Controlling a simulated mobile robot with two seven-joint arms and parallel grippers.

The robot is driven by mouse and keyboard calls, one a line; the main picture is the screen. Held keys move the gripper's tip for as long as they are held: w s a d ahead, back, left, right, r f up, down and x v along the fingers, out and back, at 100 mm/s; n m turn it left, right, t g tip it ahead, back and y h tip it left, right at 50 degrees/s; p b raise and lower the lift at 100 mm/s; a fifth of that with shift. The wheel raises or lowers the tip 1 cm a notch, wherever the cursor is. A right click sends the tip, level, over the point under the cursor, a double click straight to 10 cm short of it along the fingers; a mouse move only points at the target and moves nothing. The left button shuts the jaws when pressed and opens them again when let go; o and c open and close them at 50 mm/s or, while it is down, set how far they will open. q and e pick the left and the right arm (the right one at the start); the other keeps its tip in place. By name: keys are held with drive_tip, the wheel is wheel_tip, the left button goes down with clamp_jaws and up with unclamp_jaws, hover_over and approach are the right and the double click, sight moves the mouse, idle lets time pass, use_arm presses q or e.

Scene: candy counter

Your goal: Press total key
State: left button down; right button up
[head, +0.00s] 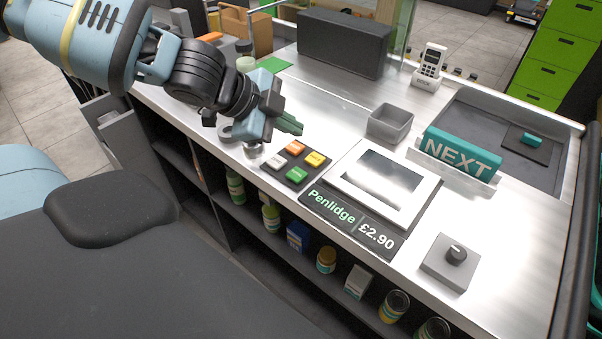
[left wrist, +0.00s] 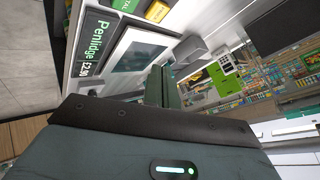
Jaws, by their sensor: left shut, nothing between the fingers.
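The key pad (head: 298,166) lies flat on the counter with an orange, a yellow, a white and a green key. The green key (head: 296,175) is at its near side; in the left wrist view the green key (left wrist: 127,5) is cut by the top edge and shows the letters "TAL". My left gripper (head: 290,125) is shut and empty, above the counter just behind the pad, apart from the keys. Its closed fingers also show in the left wrist view (left wrist: 163,88). My right gripper is not in view.
Right of the pad is a screen (head: 384,182) with a "Penlidge £2.90" display (head: 350,217) in front. A grey box (head: 390,123), a "NEXT" sign (head: 460,155) and a knob box (head: 451,263) stand farther right. Shelves with goods lie below the front edge.

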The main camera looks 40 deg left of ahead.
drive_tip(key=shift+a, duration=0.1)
use_arm(q)
drive_tip(key=shift+f, duration=0.1)
drive_tip(key=b, duration=0.5)
hover_over(292, 175)
wheel_tip(292, 175, down, 7)
drive_tip(key=shift+f, duration=0.15)
drive_tip(key=shift+f+b, duration=0.65)
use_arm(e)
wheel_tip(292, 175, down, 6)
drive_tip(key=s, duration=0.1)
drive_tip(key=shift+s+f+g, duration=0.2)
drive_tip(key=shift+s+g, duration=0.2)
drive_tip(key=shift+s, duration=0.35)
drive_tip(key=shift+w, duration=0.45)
